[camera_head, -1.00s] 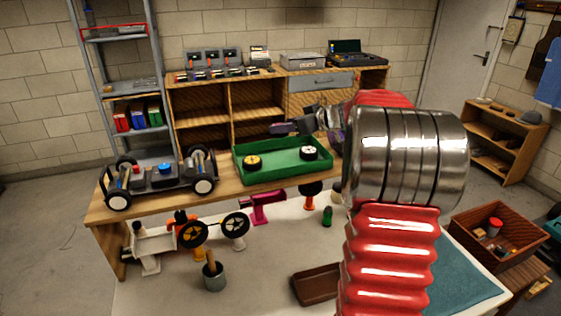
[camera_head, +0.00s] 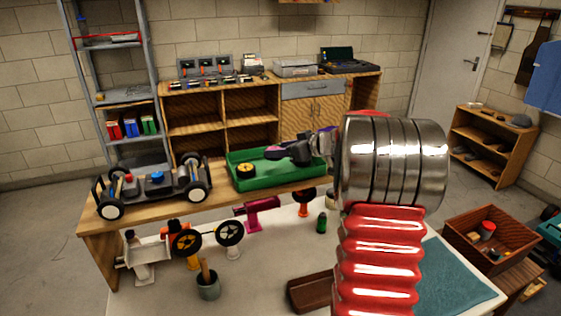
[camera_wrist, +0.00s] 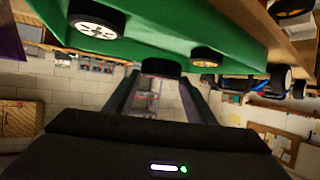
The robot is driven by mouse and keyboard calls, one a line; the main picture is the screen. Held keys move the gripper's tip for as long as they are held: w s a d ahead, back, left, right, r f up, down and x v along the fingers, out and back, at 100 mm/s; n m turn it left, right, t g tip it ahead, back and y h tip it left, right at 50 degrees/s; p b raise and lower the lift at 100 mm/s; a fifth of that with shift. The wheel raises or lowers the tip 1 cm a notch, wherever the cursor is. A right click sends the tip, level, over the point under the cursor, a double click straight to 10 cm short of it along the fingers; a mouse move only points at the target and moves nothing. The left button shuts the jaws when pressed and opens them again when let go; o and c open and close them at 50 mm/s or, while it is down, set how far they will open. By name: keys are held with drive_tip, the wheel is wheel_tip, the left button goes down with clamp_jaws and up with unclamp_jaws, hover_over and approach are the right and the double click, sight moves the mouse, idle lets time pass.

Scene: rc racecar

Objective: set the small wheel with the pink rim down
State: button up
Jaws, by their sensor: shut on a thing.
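My gripper (camera_head: 277,150) is low over the green tray (camera_head: 258,183) on the wooden bench. In the wrist view my gripper (camera_wrist: 155,80) is shut on a small dark wheel (camera_wrist: 155,66) between its fingertips. Only the black tyre shows there; its rim is hidden. The tray's green surface (camera_wrist: 150,45) lies close to the wheel; I cannot tell whether they touch. A yellow-rimmed wheel (camera_head: 246,169) lies in the tray's left part and shows in the wrist view (camera_wrist: 205,57). A white-rimmed wheel (camera_wrist: 95,25) is also in the tray, hidden behind my gripper in the head view.
A car chassis (camera_head: 153,185) with wheels stands left of the tray on the bench. In front are a magenta stand (camera_head: 262,206), a grey cup (camera_head: 207,286) and a brown tray (camera_head: 309,291). Cabinets (camera_head: 225,115) stand behind.

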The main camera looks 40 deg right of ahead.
drive_tip(key=shift+f, duration=2.1)
drive_tip(key=o, duration=1.3)
drive_tip(key=shift+f, duration=0.1)
drive_tip(key=shift+r, duration=0.2)
drive_tip(key=v, duration=1.2)
drive_tip(key=shift+w, duration=0.1)
